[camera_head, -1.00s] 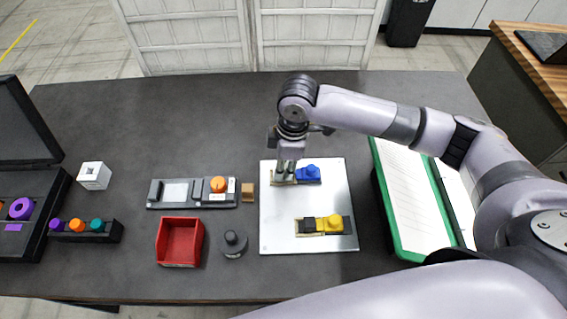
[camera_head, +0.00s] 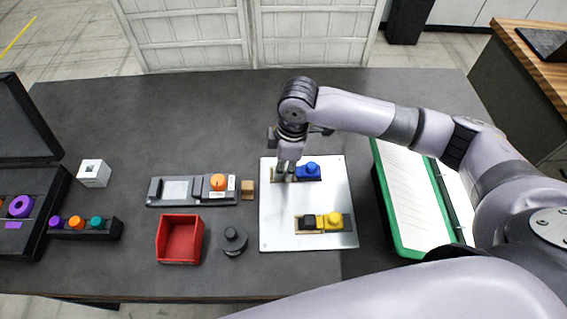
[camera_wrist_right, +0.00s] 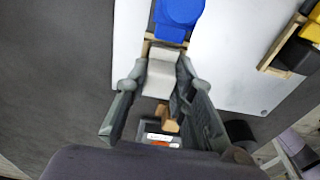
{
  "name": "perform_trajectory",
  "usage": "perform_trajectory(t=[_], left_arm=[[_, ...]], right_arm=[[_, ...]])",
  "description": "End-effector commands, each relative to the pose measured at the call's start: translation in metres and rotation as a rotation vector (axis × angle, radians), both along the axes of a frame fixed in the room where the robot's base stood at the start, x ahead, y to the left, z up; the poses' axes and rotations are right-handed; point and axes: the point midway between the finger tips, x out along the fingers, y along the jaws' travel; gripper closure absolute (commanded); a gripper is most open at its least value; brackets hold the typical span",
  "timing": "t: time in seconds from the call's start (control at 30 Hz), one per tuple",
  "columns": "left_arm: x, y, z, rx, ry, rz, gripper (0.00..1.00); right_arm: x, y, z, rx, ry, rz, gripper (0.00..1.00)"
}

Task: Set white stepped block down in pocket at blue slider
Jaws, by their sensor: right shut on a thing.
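My right gripper (camera_head: 286,175) is shut on the white stepped block (camera_wrist_right: 161,72), which shows between its fingers in the wrist view. The block is at the left end of the tan-edged fixture, next to the blue slider (camera_head: 308,171). The blue slider also shows just beyond the block in the wrist view (camera_wrist_right: 178,14). The fingers hide most of the pocket and nearly all of the block in the head view. I cannot tell whether the block rests on the pocket floor. My left gripper is not in view.
The fixture sits on a white plate (camera_head: 280,225) with a yellow slider (camera_head: 334,220) in a second fixture. A small tan block (camera_head: 248,190) and a grey panel (camera_head: 166,202) lie to the left. A red bin (camera_head: 180,240) and a dark knobbed weight (camera_head: 234,242) stand nearer.

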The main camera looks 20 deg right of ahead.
Motion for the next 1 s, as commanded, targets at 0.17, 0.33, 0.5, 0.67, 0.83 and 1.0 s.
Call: perform_trajectory(t=[0.17,0.33,0.5,0.67,0.83,1.0], left_arm=[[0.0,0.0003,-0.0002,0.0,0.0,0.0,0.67],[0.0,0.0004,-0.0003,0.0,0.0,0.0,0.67],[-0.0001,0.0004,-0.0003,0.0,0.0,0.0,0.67],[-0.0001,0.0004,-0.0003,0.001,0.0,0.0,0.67],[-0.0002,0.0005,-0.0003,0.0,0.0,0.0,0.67],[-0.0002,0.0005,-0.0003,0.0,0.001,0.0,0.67]], right_arm=[[-0.0001,0.0002,-0.002,0.0,0.0,0.0,0.72],[-0.0001,0.0001,-0.002,0.0,0.0,0.0,0.61],[-0.0001,0.0001,-0.0019,0.0,0.0,0.0,0.54],[0.0,0.0,-0.0019,0.0,0.0,0.0,0.54],[0.0,-0.0001,-0.0019,0.0,0.0,0.0,0.42],[0.0001,-0.0001,-0.0018,0.0,0.0,0.0,0.37]])
